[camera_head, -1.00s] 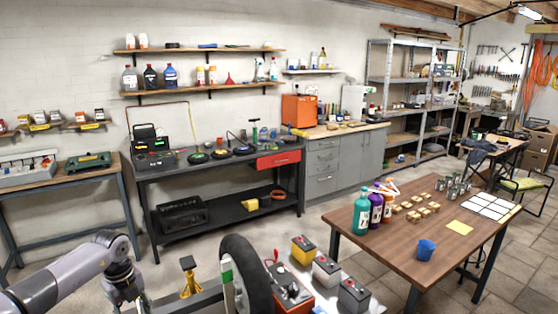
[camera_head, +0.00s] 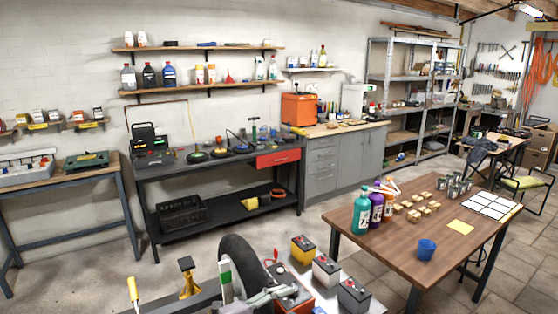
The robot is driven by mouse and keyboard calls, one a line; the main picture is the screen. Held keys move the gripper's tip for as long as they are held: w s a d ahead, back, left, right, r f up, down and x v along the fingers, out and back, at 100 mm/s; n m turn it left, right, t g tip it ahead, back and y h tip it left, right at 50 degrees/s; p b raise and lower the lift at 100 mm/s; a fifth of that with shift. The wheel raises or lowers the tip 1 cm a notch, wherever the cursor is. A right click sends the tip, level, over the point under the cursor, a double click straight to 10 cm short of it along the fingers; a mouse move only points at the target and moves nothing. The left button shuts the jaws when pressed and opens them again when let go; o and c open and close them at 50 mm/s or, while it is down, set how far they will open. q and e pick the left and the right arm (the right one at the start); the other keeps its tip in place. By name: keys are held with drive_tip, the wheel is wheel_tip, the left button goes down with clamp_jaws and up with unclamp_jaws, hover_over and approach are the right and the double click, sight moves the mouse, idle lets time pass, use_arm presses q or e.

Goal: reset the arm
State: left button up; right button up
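My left arm does not show in the head view, and neither gripper can be clearly made out. A light grey metallic piece (camera_head: 264,297) shows low in the picture, in front of the black tyre (camera_head: 240,262) and the red-topped unit (camera_head: 304,297). I cannot tell whether it is part of one of my arms. No object is seen held.
A yellow jack stand (camera_head: 188,280) and a yellow-handled tool (camera_head: 132,290) stand at the bottom left. Several batteries (camera_head: 326,270) sit right of the tyre. A wooden table (camera_head: 390,247) with bottles and a blue cup (camera_head: 427,249) is at right. Floor shows at left.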

use_arm(q)
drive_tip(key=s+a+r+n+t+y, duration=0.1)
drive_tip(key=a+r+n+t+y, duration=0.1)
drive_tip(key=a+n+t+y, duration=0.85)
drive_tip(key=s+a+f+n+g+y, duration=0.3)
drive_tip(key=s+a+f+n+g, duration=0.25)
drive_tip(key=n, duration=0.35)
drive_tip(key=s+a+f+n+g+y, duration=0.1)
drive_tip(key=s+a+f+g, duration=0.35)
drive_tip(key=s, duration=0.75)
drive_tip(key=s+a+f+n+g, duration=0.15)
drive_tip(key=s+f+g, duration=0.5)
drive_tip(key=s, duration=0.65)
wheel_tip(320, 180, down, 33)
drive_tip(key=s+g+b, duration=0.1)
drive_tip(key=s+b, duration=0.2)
drive_tip(key=b, duration=0.3)
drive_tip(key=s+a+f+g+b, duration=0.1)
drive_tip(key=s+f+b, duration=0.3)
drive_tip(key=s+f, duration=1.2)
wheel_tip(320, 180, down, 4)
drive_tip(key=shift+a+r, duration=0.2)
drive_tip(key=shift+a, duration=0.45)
